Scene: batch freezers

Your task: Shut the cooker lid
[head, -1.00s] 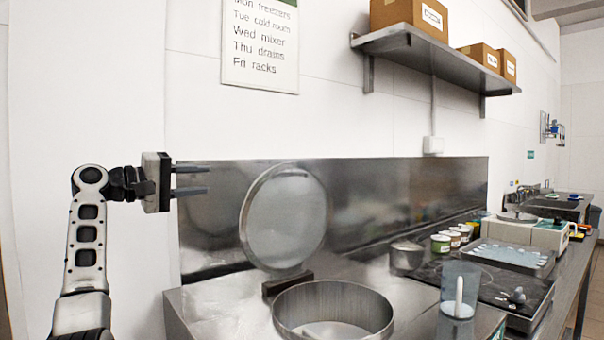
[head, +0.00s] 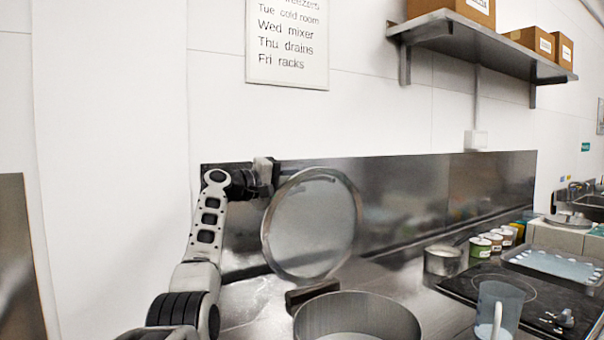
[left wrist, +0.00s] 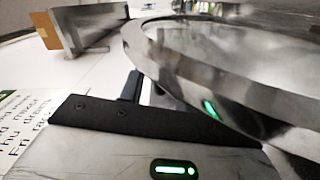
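The cooker lid (head: 312,225) is a round pale disc with a metal rim. It stands raised, nearly upright, on a dark hinge block (head: 312,293) behind the open round cooker pot (head: 358,316). My left gripper (head: 291,174) is at the lid's upper left edge. Its fingers point right and are partly hidden by the rim, so I cannot tell their gap or whether they touch it. In the left wrist view the lid's rim (left wrist: 185,75) fills the upper right, close to a dark finger (left wrist: 131,87). My right gripper is not in view.
A steel backsplash (head: 420,190) stands close behind the lid. To the right are a small metal pot (head: 442,262), several tubs, a clear jug (head: 497,308) and a dark hob (head: 530,290). A shelf (head: 480,45) with boxes hangs above. The wall at left is bare.

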